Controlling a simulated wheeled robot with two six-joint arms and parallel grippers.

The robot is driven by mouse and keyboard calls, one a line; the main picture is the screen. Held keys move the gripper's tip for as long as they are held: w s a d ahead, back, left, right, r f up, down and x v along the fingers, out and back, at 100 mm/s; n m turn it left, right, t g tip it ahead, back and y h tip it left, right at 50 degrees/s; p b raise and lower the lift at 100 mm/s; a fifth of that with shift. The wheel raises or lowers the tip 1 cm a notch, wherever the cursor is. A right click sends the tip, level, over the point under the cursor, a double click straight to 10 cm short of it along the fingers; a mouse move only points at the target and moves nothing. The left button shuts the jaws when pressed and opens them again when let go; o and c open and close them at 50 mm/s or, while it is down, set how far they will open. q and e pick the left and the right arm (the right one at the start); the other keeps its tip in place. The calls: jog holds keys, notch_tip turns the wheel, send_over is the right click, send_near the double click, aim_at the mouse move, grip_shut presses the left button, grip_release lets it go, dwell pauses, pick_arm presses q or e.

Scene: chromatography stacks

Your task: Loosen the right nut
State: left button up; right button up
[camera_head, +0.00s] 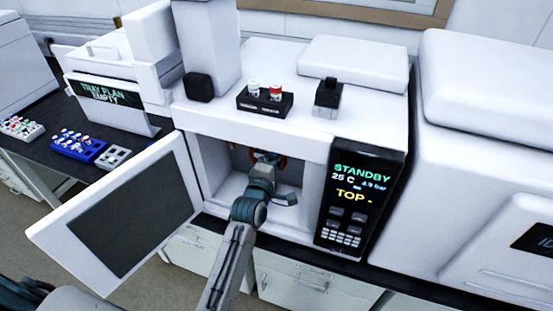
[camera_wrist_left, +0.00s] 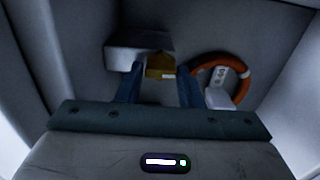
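The instrument's open compartment (camera_head: 212,165) holds my left gripper (camera_head: 265,157), which reaches in from the front. In the left wrist view the two fingers of my left gripper (camera_wrist_left: 159,72) stand apart. A small brass-coloured piece (camera_wrist_left: 160,66) shows between and beyond the fingertips, at the right end of a grey metal block (camera_wrist_left: 125,57). It may be the nut; I cannot tell whether the fingers touch it. An orange ring (camera_wrist_left: 245,68) with a white tag lies to the right of the fingers. In the head view my gripper hides most of these fittings. My right gripper is not in view.
The compartment door (camera_head: 125,215) stands open to the left. A display panel (camera_head: 358,195) right of the opening reads STANDBY, 25 C, 4.9 bar and TOP. A black holder (camera_head: 264,105) with two small vials sits on top. The compartment walls stand close around my gripper.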

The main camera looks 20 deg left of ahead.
pick_arm(q)
jog(key=shift+o, duration=1.4)
jog(key=s+b, duration=0.4)
jog(key=s, duration=0.6)
jog(key=shift+s+a, duration=0.2)
jog(key=shift+s, duration=0.2)
jog(key=shift+f, duration=0.1)
